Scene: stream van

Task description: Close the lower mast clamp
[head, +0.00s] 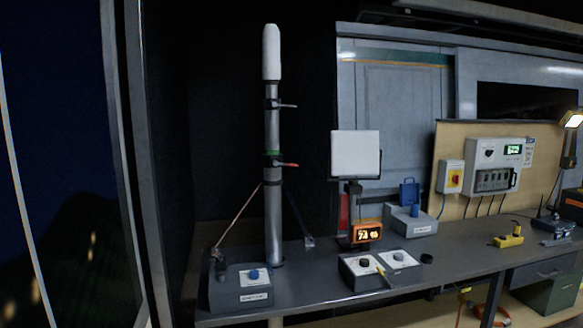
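The mast (273,215) stands upright as a grey tube with a white cylindrical head on top. The lower mast clamp (272,163) is a dark collar around it just below a green band (271,152). Its red-tipped lever (290,165) sticks out to the right, away from the tube. A higher clamp (271,103) has a grey lever that also points right. At this size I cannot tell whether either collar is tight. Neither of my grippers is in view.
A grey control box (240,288) with a blue knob stands left of the mast foot. Stay lines run down both sides of the mast. A white panel (355,154) on a post and an orange display (367,233) stand to the right. A two-dial box (380,268) sits on the bench.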

